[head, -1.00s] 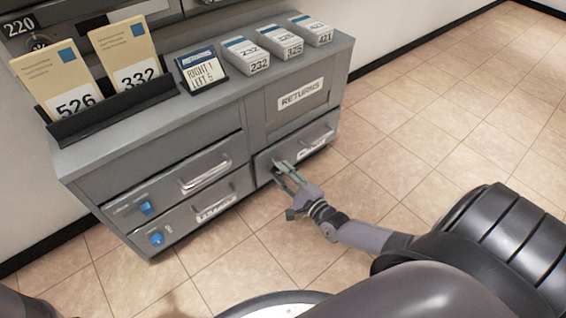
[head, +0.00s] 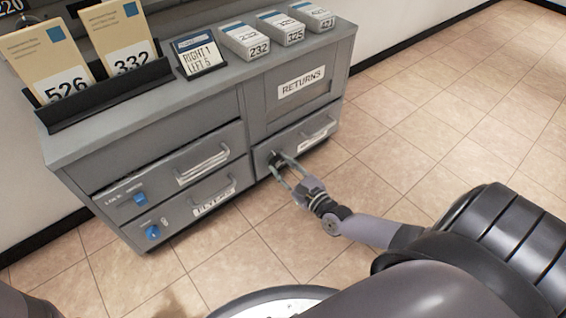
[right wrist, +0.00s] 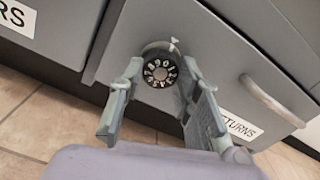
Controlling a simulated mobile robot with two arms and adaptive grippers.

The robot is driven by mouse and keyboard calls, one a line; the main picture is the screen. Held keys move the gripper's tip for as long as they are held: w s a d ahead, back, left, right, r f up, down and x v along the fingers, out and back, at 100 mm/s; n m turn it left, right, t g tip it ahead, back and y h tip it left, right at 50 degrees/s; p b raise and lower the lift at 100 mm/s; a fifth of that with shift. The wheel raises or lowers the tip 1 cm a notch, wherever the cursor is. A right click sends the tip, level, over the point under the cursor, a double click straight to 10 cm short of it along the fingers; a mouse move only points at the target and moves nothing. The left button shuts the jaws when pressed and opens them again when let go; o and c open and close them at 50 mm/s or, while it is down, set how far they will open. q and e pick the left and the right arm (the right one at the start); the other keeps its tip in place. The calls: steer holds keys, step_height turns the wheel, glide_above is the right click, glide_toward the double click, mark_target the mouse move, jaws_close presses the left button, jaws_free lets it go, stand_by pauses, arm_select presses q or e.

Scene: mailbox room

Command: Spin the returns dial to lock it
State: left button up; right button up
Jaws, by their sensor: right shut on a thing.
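The returns dial, a black round knob with white numbers around its face, shows in the right wrist view (right wrist: 160,72). It is on the front of the lower right drawer (head: 300,143) and shows as a small dark spot in the head view. My right gripper (head: 281,163) reaches it from the front, with one finger on either side. In the right wrist view my right gripper (right wrist: 161,80) is shut on the dial's rim. A small pale pointer mark (right wrist: 174,43) is above the dial. My left gripper is out of view.
A RETURNS label (head: 301,82) is on the panel above the drawer. A card reading RIGHT 1 LEFT 5 (head: 199,54) stands on the cabinet top, between an envelope rack (head: 110,92) and several numbered stacks. The drawer handle (right wrist: 272,100) is right of the dial. The tiled floor is clear.

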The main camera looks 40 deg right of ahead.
stand_by(0.3)
steer(key=o, duration=1.1)
steer(key=shift+o, duration=0.2)
steer(key=shift+s, duration=0.1)
steer(key=s+d, duration=0.1)
steer(key=s, duration=1)
steer(key=shift+s, duration=0.4)
